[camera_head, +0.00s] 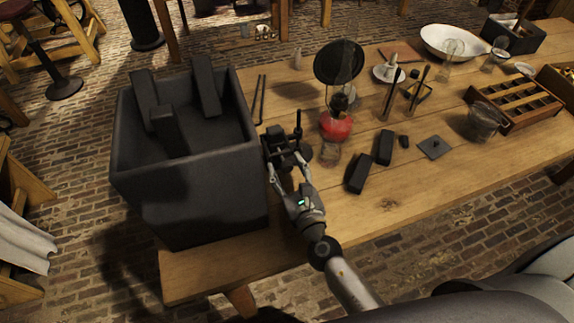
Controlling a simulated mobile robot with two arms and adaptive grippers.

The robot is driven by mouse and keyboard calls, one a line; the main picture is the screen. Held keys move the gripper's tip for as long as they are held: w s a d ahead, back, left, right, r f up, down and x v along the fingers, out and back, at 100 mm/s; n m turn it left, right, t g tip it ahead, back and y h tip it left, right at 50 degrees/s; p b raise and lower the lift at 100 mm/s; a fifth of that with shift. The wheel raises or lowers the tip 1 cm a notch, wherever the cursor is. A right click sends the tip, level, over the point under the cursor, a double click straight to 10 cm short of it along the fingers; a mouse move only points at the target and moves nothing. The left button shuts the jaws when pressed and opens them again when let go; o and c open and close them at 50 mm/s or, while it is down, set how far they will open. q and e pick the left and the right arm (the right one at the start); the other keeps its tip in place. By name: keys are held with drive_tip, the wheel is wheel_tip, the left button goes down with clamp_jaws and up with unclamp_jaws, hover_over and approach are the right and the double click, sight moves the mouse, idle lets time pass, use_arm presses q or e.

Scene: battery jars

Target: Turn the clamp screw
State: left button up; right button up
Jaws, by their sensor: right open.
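A large dark grey open jar (190,200) stands at the left end of the wooden table, with several dark slabs (203,85) sticking up in it. My right gripper (287,138) is beside the jar's right wall, low over the table, with its dark fingers open. Its dark parts blend with whatever is around them, and I cannot make out a clamp screw there. I cannot tell whether the gripper touches anything. My left gripper is not in view.
A red-based lamp (337,126) stands close right of my right gripper. Two dark blocks (361,174) (383,147) and a small dark plate (435,147) lie right of it. A compartmented wooden tray (515,105) and a white basin (452,43) are farther right. The front table edge is clear.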

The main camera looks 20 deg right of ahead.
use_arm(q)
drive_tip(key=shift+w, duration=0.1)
use_arm(e)
drive_tip(key=shift+w, duration=0.25)
drive_tip(key=c, duration=1)
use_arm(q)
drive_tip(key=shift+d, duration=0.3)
use_arm(e)
drive_tip(key=shift+c, duration=0.2)
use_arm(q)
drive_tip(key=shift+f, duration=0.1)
use_arm(e)
drive_tip(key=shift+m, duration=0.4)
